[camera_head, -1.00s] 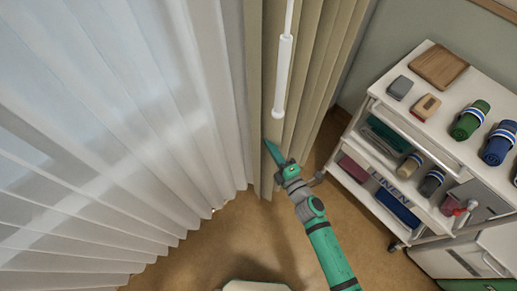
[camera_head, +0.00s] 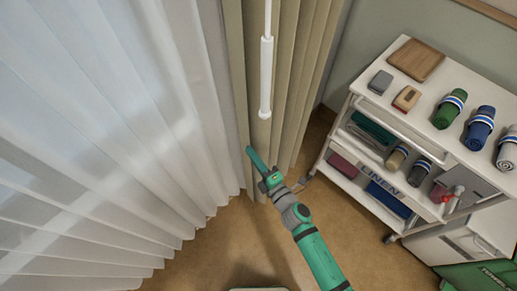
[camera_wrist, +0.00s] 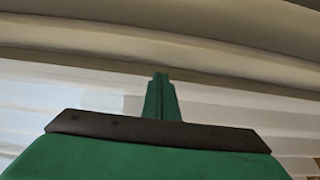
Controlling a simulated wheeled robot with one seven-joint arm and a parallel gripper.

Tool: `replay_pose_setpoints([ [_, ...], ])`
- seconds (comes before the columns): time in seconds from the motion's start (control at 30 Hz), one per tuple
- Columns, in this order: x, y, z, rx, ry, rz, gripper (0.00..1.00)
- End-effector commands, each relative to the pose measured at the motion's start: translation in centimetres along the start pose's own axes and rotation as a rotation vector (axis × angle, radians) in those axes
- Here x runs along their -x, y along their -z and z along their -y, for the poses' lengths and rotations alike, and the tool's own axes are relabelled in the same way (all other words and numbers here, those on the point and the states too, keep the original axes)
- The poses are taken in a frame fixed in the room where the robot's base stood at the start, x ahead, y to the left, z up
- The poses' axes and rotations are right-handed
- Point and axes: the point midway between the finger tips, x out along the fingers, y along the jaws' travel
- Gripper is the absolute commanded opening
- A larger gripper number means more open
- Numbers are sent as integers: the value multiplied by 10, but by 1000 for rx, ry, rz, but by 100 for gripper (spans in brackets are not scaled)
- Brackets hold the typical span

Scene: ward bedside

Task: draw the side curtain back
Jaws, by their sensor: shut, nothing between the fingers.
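The side curtain (camera_head: 290,75) is beige and hangs in bunched folds at the top middle of the head view. It also fills the top of the wrist view (camera_wrist: 200,35). A white wand (camera_head: 266,80) with a thick handle hangs in front of it. My gripper (camera_head: 250,152) is green, shut and empty. Its tip is below and a little left of the wand's handle, in front of the curtain's lower part. In the wrist view the closed fingers (camera_wrist: 160,95) point at the cloth; I cannot tell whether they touch it.
A sheer white curtain (camera_head: 110,130) covers the left side. A white linen cart (camera_head: 400,122) stands at the right with rolled towels, boxes and a wooden board on top. Brown floor (camera_head: 235,240) is open between them.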

Motion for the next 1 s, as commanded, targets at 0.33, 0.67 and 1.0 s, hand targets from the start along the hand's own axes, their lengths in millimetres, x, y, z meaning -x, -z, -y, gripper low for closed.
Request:
replay_pose_setpoints([
  [0.33,62,0,0,1,1,-2,0],
  [0.67,95,3,-1,0,-1,-9,0],
  [1.0,100,3,0,-7,0,-6,0],
])
